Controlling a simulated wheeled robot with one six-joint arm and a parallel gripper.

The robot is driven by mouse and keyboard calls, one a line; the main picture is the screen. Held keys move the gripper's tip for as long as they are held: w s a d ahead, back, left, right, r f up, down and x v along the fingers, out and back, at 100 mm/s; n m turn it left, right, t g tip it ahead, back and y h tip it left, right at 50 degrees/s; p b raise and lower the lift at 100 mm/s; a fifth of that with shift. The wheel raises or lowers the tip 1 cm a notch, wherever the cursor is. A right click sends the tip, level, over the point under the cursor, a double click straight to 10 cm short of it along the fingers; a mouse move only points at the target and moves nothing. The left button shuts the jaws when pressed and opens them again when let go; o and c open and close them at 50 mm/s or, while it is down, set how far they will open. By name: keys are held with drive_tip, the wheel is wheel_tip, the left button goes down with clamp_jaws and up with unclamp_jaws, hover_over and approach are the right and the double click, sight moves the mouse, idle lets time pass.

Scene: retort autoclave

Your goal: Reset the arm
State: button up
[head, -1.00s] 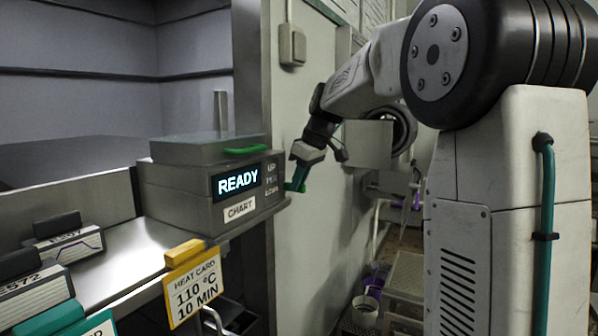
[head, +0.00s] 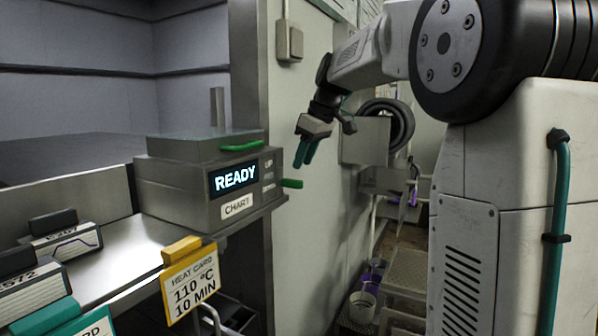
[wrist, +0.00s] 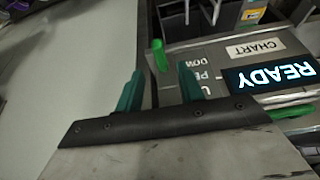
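My gripper (head: 305,152) hangs at the end of my arm, pointing down, to the right of the grey chart box (head: 170,190). Its two teal fingers are apart with nothing between them. In the wrist view my gripper (wrist: 160,70) shows the same gap, with the box's green side lever (wrist: 158,55) visible beyond it. In the head view the green side lever (head: 292,183) sticks out from the box's right side, apart from the fingers. The box's display (head: 234,178) reads READY.
A yellow-topped heat card (head: 191,283) reads 110 °C, 10 MIN. Other cards stand in holders at the lower left. A grey wall with a switch box (head: 289,40) is behind my gripper.

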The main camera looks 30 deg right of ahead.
drive_tip(key=shift+v, duration=0.75)
drive_tip(key=s+a+f+m+g, duration=0.1)
drive_tip(key=s+a+f, duration=0.4)
drive_tip(key=s, duration=0.6)
drive_tip(key=s+a+f+m+g+h, duration=0.1)
drive_tip(key=s+a+f+m, duration=0.2)
drive_tip(key=s+a+f, duration=0.3)
drive_tip(key=s+a+f+m+h, duration=0.1)
drive_tip(key=s+a+f+m, duration=0.1)
drive_tip(key=s+a+f, duration=0.3)
drive_tip(key=s+f, duration=0.4)
drive_tip(key=s, duration=0.6)
drive_tip(key=shift+s+a+g, duration=0.25)
drive_tip(key=shift+s+g, duration=0.1)
drive_tip(key=shift+g, duration=0.05)
drive_tip(key=shift+f, duration=0.1)
